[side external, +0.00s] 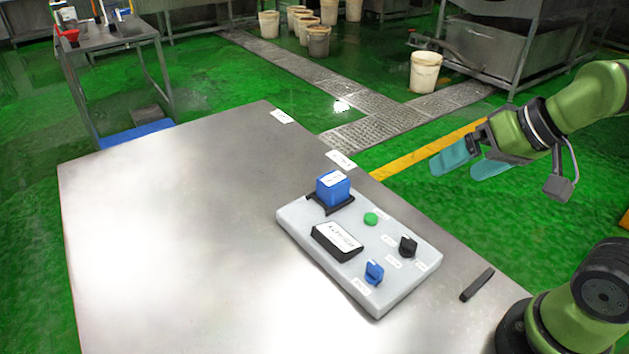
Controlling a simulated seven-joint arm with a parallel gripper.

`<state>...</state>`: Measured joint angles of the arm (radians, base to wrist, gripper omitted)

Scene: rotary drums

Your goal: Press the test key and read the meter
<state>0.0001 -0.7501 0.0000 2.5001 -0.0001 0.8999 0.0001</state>
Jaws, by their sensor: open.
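A light grey panel box (377,290) lies on the metal table. On it are a green round button (371,219), a black meter (337,241) with a white face, a blue block (333,188) in a black holder, a black knob (408,246) and a blue knob (374,272). The meter's reading and the small labels are too small to read. Which control is the test key I cannot tell. My gripper (471,165) is open and empty, with teal fingers, up and to the right of the panel, apart from it.
The table (170,230) is clear left of the panel. A black bar (477,284) lies near its right edge. White labels (341,160) lie along the far right edge. Buckets (424,72) and metal tanks stand on the green floor behind; a small side table (105,38) is at back left.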

